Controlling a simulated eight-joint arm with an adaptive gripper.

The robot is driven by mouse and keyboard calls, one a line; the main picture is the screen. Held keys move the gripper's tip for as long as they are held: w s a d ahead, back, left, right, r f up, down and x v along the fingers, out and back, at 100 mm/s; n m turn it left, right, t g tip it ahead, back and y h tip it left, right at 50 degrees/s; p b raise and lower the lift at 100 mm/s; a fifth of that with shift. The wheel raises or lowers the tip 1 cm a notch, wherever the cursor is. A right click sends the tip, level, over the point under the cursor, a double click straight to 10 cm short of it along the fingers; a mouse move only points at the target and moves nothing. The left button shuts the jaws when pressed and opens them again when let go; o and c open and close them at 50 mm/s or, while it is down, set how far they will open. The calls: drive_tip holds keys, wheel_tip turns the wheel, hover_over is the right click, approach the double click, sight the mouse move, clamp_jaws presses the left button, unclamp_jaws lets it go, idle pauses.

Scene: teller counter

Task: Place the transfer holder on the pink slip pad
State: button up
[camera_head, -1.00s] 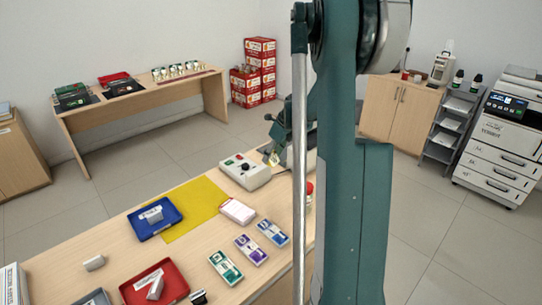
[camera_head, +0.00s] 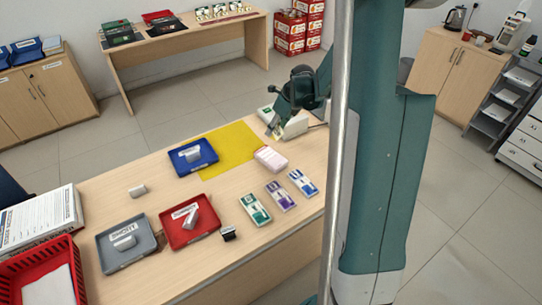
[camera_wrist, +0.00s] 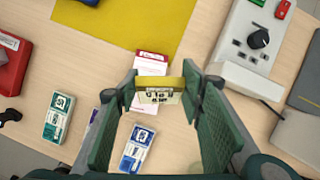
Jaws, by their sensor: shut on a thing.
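My gripper (camera_wrist: 161,92) is shut on a small holder (camera_wrist: 160,97) with a yellow top edge and a pale lettered front; its lettering is too blurred to read surely. In the head view, my gripper (camera_head: 273,128) holds it above the counter, over the left part of a grey-white device. The pink slip pad (camera_head: 271,159) lies on the counter just in front of the gripper. In the wrist view, the pad (camera_wrist: 151,66) shows pink and white beyond the holder, which overlaps its near end in the picture. The holder appears apart from the pad.
A yellow mat (camera_head: 232,146) and blue tray (camera_head: 193,157) lie left of the pad. Green (camera_head: 255,209), purple (camera_head: 280,195) and blue (camera_head: 302,182) labelled packs lie in front of it. The device (camera_head: 293,127) stands behind. Red (camera_head: 190,221) and grey (camera_head: 126,242) trays are farther left.

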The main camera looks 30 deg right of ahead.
drive_tip(key=a, duration=0.3)
drive_tip(key=shift+s+a+f, duration=0.1)
drive_tip(key=shift+s+f, duration=0.15)
hover_over(266, 154)
drive_tip(key=s, duration=0.2)
drive_tip(key=shift+w+d+f+b, duration=0.1)
drive_tip(key=shift+d+f+b, duration=0.15)
drive_tip(key=shift+f, duration=1.35)
drive_tip(key=shift+w+d+f+b, duration=0.1)
drive_tip(key=shift+f+b, duration=0.1)
drive_tip(key=shift+f, duration=1.35)
drive_tip(key=shift+f+b, duration=0.3)
drive_tip(key=shift+f, duration=1.55)
drive_tip(key=shift+f, duration=0.2)
drive_tip(key=o, duration=0.9)
